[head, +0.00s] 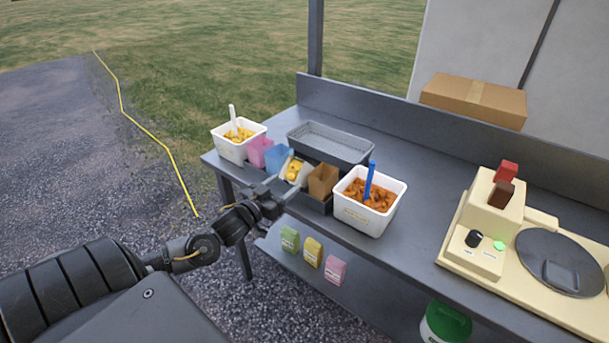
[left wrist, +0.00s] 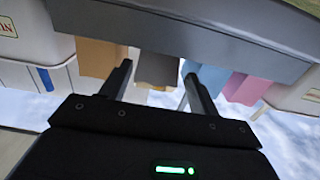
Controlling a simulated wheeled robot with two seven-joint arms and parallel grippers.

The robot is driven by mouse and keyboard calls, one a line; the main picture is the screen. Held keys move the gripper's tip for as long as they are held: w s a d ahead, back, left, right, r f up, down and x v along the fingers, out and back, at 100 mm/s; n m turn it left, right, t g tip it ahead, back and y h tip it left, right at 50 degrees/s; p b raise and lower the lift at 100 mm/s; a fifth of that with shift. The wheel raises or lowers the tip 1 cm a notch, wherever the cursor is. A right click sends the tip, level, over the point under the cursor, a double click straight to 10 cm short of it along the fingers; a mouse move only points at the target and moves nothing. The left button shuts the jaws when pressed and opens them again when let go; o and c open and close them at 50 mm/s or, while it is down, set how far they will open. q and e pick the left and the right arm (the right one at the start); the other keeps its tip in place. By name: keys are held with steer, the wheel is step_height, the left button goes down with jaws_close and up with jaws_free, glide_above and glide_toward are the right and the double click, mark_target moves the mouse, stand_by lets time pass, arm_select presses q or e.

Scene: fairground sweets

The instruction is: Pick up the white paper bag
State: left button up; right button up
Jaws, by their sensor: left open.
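The white paper bag (head: 285,166) stands in a row in a dark rack on the counter, between a blue bag (head: 277,157) and a brown bag (head: 322,181). Yellow sweets show in its mouth. My left gripper (head: 279,190) is open and empty at the counter's front edge, just in front of the bag. In the left wrist view, the white bag (left wrist: 157,69) looks grey in shadow and appears between the two fingertips (left wrist: 157,75). I cannot tell whether the fingers touch it. My right gripper is not in view.
A pink bag (head: 258,152) ends the row. White tubs of yellow sweets (head: 233,150) and orange sweets (head: 357,213) flank it. A grey tray (head: 331,143) lies behind. Packets, one of them green (head: 290,239), stand on the lower shelf. A cream machine (head: 489,221) stands right.

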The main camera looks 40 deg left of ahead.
mark_target(294, 177)
arm_select(q)
steer(key=shift+w+d+p, duration=0.1)
steer(key=shift+w+p, duration=0.6)
steer(key=shift+w, duration=1.9)
steer(key=c, duration=0.7)
